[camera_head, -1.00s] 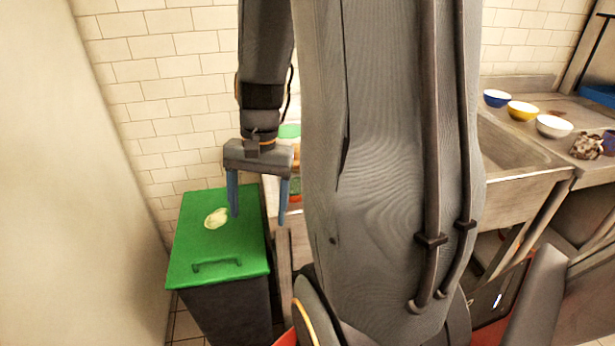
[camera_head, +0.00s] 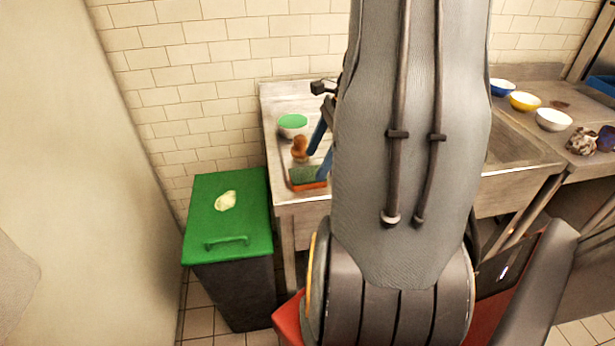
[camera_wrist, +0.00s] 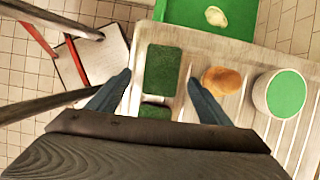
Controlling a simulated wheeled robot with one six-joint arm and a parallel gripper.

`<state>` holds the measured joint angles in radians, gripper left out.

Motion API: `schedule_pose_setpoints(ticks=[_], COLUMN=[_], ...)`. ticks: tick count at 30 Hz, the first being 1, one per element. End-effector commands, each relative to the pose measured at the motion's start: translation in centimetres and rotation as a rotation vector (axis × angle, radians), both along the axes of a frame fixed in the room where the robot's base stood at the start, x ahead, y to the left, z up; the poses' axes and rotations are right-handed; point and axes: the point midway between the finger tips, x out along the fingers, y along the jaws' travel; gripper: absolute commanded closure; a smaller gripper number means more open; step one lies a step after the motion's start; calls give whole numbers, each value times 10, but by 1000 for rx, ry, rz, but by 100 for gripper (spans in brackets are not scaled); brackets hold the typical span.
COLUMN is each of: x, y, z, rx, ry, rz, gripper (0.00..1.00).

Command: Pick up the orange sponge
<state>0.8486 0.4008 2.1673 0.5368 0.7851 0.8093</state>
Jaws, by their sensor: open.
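A sponge with a green top and an orange lower layer (camera_head: 306,184) lies on the metal drainboard near its front left corner. In the wrist view a green-topped pad (camera_wrist: 163,70) is seen from above, and its sides are hidden. My gripper (camera_head: 317,165) is open, with one blue finger close beside the sponge. In the wrist view my gripper (camera_wrist: 158,77) has a finger on either side of the pad, with nothing held. Whether the fingers touch it I cannot tell. A second green pad (camera_wrist: 155,111) shows nearer the gripper body, partly hidden.
A brown wooden-looking object (camera_head: 299,149) and a white bowl with a green inside (camera_head: 292,126) stand behind the sponge. A green-lidded bin (camera_head: 228,215) is left of the drainboard (camera_head: 290,97). Several bowls and a sink are at right.

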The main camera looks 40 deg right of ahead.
Motion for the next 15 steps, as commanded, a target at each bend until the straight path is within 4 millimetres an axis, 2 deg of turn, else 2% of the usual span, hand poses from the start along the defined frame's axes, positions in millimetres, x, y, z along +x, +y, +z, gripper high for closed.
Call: schedule_pose_setpoints(ticks=[9, 15], x=[12, 13], y=[14, 15], z=[-34, -39], rx=[2, -1], ry=[2, 1], rz=[1, 2], gripper=[27, 27])
